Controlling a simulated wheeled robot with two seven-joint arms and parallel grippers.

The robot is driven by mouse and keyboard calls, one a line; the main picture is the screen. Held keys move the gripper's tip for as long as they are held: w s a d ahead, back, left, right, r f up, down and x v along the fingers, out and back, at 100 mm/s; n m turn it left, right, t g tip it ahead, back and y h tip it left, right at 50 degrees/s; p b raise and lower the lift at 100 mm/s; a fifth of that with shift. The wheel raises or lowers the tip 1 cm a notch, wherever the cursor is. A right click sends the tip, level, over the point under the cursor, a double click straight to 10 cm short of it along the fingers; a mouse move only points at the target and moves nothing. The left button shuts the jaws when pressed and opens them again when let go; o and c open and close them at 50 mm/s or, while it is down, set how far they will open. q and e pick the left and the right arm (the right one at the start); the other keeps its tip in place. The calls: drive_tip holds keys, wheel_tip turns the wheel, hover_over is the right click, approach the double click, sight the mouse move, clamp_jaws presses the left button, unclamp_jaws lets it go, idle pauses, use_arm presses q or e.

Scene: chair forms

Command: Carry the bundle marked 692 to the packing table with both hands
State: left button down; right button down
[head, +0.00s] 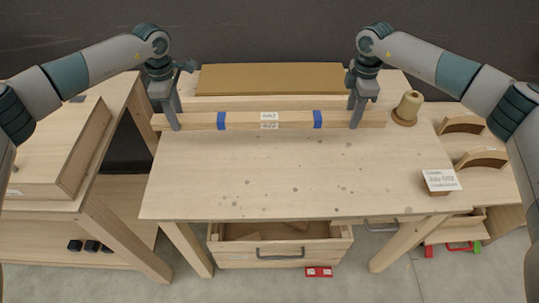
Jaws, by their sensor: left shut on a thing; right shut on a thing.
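The bundle (285,120) is a long pale wooden piece with two blue bands and a white label in the middle. The label's print is too small to read surely. The bundle lies crosswise at the far part of the wooden table (250,175); I cannot tell whether it touches the top. My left gripper (175,122) is shut on the bundle near its left end. My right gripper (356,120) is shut on it near its right end. I cannot tell from the picture whether this is the packing table.
A brown flat board (270,78) lies behind the bundle. A twine cone (407,107) stands at the right, and a white card (441,180) sits at the front right. Curved wooden pieces (482,158) lie further right. A drawer (280,253) is below. The table's middle is clear.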

drive_tip(key=shift+a, duration=0.1)
